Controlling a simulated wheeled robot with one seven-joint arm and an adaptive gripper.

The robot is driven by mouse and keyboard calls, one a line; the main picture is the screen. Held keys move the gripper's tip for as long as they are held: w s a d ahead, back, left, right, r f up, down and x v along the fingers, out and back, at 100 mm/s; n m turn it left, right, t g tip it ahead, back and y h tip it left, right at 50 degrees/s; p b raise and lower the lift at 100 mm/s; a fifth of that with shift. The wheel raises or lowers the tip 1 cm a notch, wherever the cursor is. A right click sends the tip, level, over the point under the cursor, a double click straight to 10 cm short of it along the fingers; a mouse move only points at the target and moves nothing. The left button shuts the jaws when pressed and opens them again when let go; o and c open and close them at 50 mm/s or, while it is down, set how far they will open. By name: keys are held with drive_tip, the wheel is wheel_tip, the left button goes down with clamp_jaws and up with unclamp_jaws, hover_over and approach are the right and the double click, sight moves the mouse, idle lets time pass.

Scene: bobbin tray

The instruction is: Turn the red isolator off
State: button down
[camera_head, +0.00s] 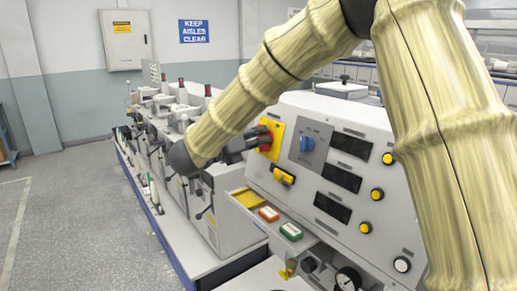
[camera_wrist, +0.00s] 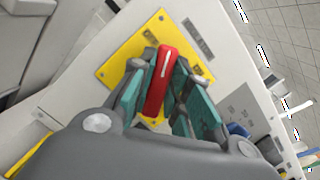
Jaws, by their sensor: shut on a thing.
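The red isolator (camera_head: 266,141) is a red handle on a yellow plate (camera_head: 276,134) at the upper left of the grey control panel. In the wrist view the red handle (camera_wrist: 161,80) is a bar with a white line along it, in front of the yellow plate (camera_wrist: 120,67). My gripper (camera_head: 262,140) reaches it from the left. In the wrist view my gripper's teal-padded fingers (camera_wrist: 162,100) stand on either side of the handle and are shut on it. The plate's markings are too small to read, and part of the plate is hidden by the fingers.
A blue knob (camera_head: 307,143) is on the panel right of the isolator, and a yellow switch (camera_head: 284,177) is below it. Dark displays (camera_head: 341,178) and yellow buttons are farther right. Machines line the left; the floor (camera_head: 60,220) there is clear.

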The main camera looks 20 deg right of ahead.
drive_tip(key=shift+w+a+r+n+t+y+p, duration=0.15)
drive_tip(key=shift+n+y, duration=0.35)
drive_tip(key=shift+n, duration=1.55)
drive_tip(key=shift+s+d+f+n+t+y+p, duration=0.1)
drive_tip(key=shift+n+y, duration=0.4)
drive_tip(key=shift+n, duration=1.5)
drive_tip(key=shift+w+a+r+n+t+y+p, duration=0.15)
drive_tip(key=shift+n+y, duration=0.35)
drive_tip(key=shift+n, duration=1.55)
drive_tip(key=shift+s+f, duration=0.1)
drive_tip(key=shift+f, duration=0.05)
drive_tip(key=c, duration=1.4)
unclamp_jaws()
drive_tip(key=shift+a, duration=0.15)
drive_tip(key=shift+o, duration=0.2)
drive_tip(key=shift+f+g, duration=0.1)
drive_tip(key=shift+g, duration=0.2)
drive_tip(key=shift+d, duration=0.2)
drive_tip(key=shift+a, duration=0.1)
